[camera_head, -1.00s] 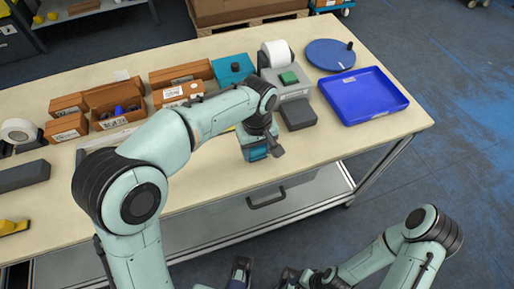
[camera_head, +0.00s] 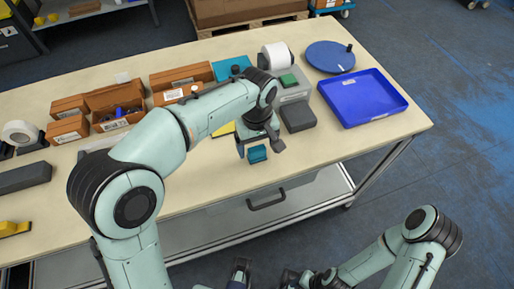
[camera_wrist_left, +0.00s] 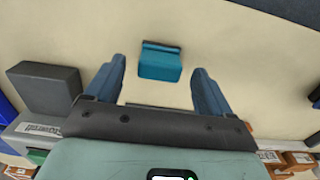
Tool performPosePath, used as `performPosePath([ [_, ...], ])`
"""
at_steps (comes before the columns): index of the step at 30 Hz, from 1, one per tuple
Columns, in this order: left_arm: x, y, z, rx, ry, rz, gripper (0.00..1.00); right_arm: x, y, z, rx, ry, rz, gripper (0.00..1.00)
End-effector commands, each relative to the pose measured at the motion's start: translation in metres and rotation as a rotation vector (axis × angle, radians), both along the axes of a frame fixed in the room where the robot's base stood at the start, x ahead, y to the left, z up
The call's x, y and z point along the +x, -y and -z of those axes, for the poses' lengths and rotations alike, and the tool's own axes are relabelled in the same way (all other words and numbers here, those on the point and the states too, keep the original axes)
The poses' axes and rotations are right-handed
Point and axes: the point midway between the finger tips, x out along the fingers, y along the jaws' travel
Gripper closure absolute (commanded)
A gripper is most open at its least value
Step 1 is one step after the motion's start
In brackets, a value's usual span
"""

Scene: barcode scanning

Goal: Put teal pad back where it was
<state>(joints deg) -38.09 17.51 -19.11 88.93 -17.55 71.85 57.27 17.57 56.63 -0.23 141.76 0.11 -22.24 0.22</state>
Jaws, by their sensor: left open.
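The teal pad (camera_head: 257,154), a small block, lies on the cream tabletop near its front edge. In the left wrist view the teal pad (camera_wrist_left: 161,62) shows whole, beyond and between the two blue fingers, with clear gaps on both sides. My left gripper (camera_head: 259,147) is open, pointing down just over the pad; in the left wrist view its fingers (camera_wrist_left: 159,72) hold nothing. My right arm is at the bottom right, off the table, and its gripper (camera_head: 290,279) is partly cut off by the frame edge.
A grey block (camera_head: 298,117) and the grey device with a green top (camera_head: 290,79) stand right of my left wrist. A blue tray (camera_head: 363,97) and blue disc (camera_head: 330,55) are farther right. Cardboard boxes (camera_head: 118,119) line the back left. The front right tabletop is bare.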

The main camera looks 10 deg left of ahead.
Motion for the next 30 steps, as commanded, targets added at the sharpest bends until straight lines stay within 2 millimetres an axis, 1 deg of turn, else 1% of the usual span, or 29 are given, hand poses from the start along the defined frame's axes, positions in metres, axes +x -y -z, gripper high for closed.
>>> performPosePath([
  [1, 0.001, 0.000, -0.015, -0.002, 0.006, 0.000, 0.17, 0.000, 0.000, -0.004, 0.001, -0.002, -0.001, 0.57],
  [6, 0.001, 0.000, -0.052, -0.002, 0.005, 0.000, 0.17, 0.001, 0.000, -0.012, 0.000, -0.001, 0.000, 0.57],
  [9, 0.001, 0.000, -0.070, -0.002, 0.005, 0.000, 0.17, 0.003, 0.000, -0.015, 0.000, 0.000, 0.000, 0.57],
  [12, 0.001, 0.000, -0.083, -0.001, 0.003, 0.000, 0.17, 0.004, 0.000, -0.018, 0.001, 0.002, 0.000, 0.57],
  [15, 0.000, 0.000, -0.090, 0.000, 0.001, 0.000, 0.17, 0.004, 0.000, -0.020, 0.000, 0.002, 0.000, 0.57],
  [18, 0.000, 0.000, -0.092, 0.000, 0.001, 0.000, 0.17, 0.004, 0.000, -0.020, 0.000, 0.002, 0.000, 0.57],
  [30, 0.000, 0.000, -0.092, 0.000, 0.000, 0.000, 0.17, 0.004, 0.000, -0.020, 0.000, 0.002, 0.000, 0.57],
])
